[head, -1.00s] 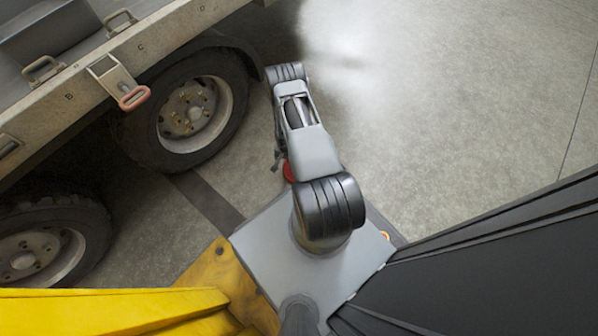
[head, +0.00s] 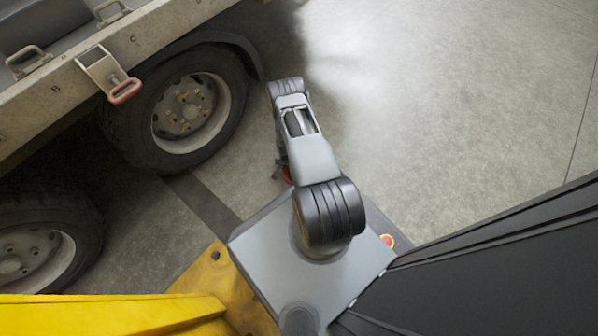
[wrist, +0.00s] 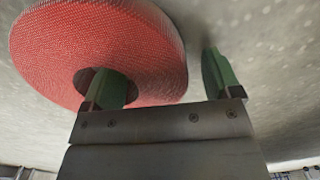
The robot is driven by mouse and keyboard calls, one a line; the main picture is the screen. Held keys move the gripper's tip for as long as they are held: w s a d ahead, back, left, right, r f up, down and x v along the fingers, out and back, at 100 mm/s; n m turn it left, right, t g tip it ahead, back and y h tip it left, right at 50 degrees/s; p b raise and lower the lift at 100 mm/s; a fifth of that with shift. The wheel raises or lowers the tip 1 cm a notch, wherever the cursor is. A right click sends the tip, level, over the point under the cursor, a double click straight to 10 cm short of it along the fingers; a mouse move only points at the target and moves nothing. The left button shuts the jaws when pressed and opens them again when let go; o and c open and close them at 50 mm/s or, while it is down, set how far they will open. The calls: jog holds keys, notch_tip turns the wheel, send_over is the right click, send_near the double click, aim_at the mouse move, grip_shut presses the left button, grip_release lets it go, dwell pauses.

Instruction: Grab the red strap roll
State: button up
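The red strap roll (wrist: 120,35) fills the upper left of the wrist view, a large textured red disc with a dark centre hole. A small part of the red roll (head: 288,174) shows in the head view beside my arm. My gripper (wrist: 165,80) has two green-padded fingers set wide apart. The left finger is at the roll's centre hole and appears to reach into it. The right finger is outside the roll's right edge, with a visible gap between them. In the head view my arm hides most of the gripper.
A flatbed trailer (head: 60,88) with handles and a red-looped latch (head: 125,91) stands at the upper left, with two wheels below it (head: 185,108). The concrete floor (head: 450,110) to the right is clear.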

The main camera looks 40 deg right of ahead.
jog(key=c, duration=1.1)
